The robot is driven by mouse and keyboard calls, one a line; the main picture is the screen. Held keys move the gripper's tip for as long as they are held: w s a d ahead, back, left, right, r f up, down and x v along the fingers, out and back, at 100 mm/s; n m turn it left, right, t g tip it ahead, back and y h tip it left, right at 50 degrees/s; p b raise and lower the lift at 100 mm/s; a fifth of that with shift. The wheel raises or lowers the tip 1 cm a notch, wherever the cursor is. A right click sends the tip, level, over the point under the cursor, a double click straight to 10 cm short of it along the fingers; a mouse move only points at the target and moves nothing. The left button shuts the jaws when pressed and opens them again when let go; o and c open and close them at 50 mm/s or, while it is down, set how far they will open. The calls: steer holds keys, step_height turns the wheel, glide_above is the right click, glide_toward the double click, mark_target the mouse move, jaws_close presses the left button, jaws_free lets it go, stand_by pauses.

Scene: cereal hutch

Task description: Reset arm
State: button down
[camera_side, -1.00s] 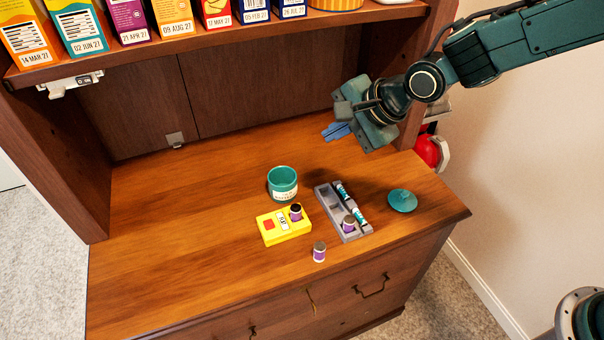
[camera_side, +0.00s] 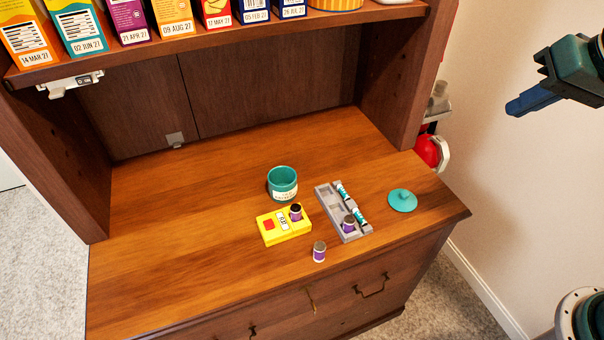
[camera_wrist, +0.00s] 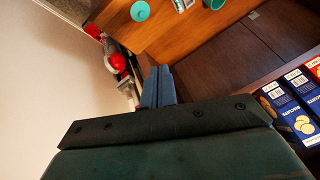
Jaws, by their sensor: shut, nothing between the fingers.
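My gripper (camera_side: 530,101) is at the upper right of the side view, off the hutch to its right and above the level of the counter. Its blue fingers are shut together and empty. In the wrist view the shut fingers (camera_wrist: 158,87) show at the centre, with the counter behind them at the top. No object is in the grip.
On the counter (camera_side: 190,240) stand a teal jar (camera_side: 283,184), a yellow block (camera_side: 284,226) holding a battery-like cylinder, a grey tray (camera_side: 335,205) with cylinders, a loose purple cylinder (camera_side: 319,252) and a teal lid (camera_side: 402,200). Boxes line the shelf (camera_side: 230,36) above.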

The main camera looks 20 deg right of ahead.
steer(key=s+d+n+h, duration=0.1)
steer(key=s+d+n, duration=0.3)
steer(key=s, duration=0.7)
steer(key=shift+s+d+f+g, duration=0.35)
steer(key=shift+s+d+g, duration=0.05)
steer(key=shift+d, duration=0.05)
